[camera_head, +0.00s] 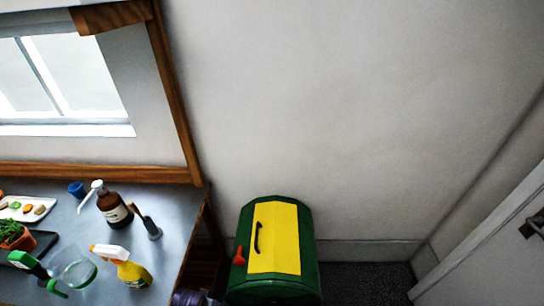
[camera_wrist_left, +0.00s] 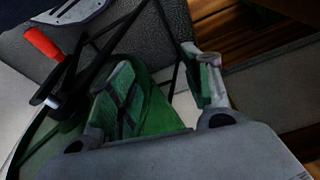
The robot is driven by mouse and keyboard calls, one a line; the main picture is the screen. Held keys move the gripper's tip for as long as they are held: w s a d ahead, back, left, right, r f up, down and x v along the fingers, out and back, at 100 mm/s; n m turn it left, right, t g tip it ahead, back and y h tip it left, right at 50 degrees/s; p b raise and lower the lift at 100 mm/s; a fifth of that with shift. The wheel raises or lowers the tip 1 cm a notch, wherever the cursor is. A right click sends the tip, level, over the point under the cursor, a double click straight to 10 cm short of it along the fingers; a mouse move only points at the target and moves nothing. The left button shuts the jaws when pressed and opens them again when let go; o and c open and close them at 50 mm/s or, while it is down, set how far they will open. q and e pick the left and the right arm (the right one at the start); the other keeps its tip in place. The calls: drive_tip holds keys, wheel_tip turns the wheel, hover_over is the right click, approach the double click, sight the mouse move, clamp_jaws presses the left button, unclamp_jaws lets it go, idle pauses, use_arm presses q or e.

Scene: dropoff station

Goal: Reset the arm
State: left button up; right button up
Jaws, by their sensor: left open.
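My left gripper (camera_wrist_left: 163,88) shows in the left wrist view, with its two green-padded fingers spread apart. I see no object held between them. A green surface (camera_wrist_left: 160,115) lies behind the fingers; I cannot tell how far off it is. Neither gripper can be made out in the head view. My right gripper is in neither view.
A green bin with a yellow lid panel (camera_head: 274,238) stands on the floor by the wall. The grey counter (camera_head: 180,210) at left carries a brown pump bottle (camera_head: 113,209), a yellow spray bottle (camera_head: 134,274) and a glass jug (camera_head: 73,269). A door (camera_head: 490,270) is at right.

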use_arm(q)
drive_tip(key=s+a+f+g+b, duration=0.1)
drive_tip(key=s+f, duration=0.3)
drive_tip(key=f, duration=0.6)
drive_tip(key=s+f, duration=0.5)
drive_tip(key=f, duration=0.6)
drive_tip(key=s+a+f, duration=0.1)
drive_tip(key=s+f, duration=0.5)
drive_tip(key=s, duration=0.2)
drive_tip(key=s+a+f+b, duration=0.1)
drive_tip(key=s+a+f, duration=0.1)
drive_tip(key=s+f, duration=0.4)
drive_tip(key=shift+s+a+f+g+b, duration=0.3)
drive_tip(key=shift+s+g, duration=0.1)
drive_tip(key=shift+s, duration=1.1)
drive_tip(key=shift+c, duration=0.3)
